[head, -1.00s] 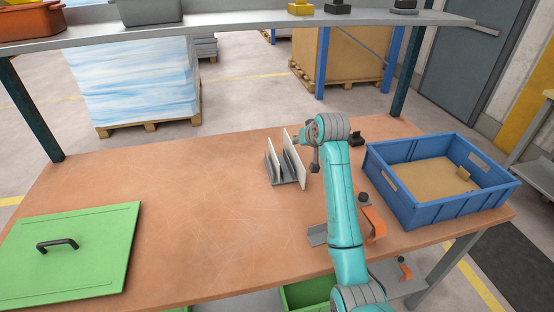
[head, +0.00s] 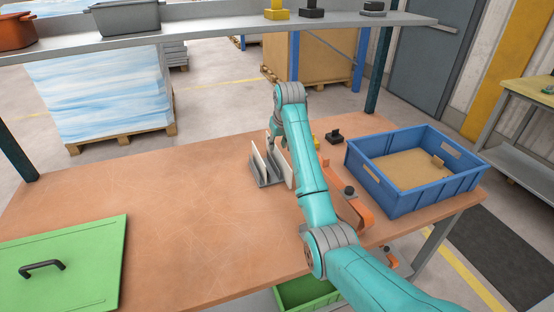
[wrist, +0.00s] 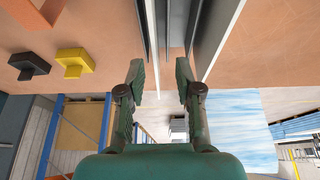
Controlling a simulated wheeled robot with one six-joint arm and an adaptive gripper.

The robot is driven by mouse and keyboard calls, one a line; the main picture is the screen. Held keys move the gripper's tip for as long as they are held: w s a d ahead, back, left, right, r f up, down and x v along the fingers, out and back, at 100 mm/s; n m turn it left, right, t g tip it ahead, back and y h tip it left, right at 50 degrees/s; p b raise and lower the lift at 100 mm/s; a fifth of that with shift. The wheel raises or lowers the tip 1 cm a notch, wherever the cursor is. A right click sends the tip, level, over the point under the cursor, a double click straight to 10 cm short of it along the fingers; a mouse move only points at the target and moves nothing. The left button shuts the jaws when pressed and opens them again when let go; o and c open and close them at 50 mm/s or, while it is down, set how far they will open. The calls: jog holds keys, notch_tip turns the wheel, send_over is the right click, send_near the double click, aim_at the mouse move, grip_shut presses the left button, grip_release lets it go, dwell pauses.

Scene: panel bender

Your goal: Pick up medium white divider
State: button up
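A small grey rack (head: 267,183) stands on the table with upright dividers in it. A pale divider (head: 259,159) stands at its left and a taller white divider (head: 288,170) at its right; my arm partly hides the rack's middle. I cannot tell for sure which is the medium white one. In the wrist view, a broad white-edged divider (wrist: 222,35) is on the right and thinner upright plates (wrist: 150,38) are on the left. My gripper (wrist: 160,65) is open, its two fingers apart at the near ends of the plates. No held object shows between them.
A blue crate (head: 460,187) with a brown bottom stands to the right. A yellow block (wrist: 74,62) and a black block (wrist: 30,64) are beside the rack. An orange bracket (head: 355,208) lies nearer. A green lid (head: 95,260) lies left; the table's middle is clear.

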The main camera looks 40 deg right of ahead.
aim_at(278, 150)
jog(key=x, duration=0.5)
jog(key=shift+d, duration=0.35)
grip_shut()
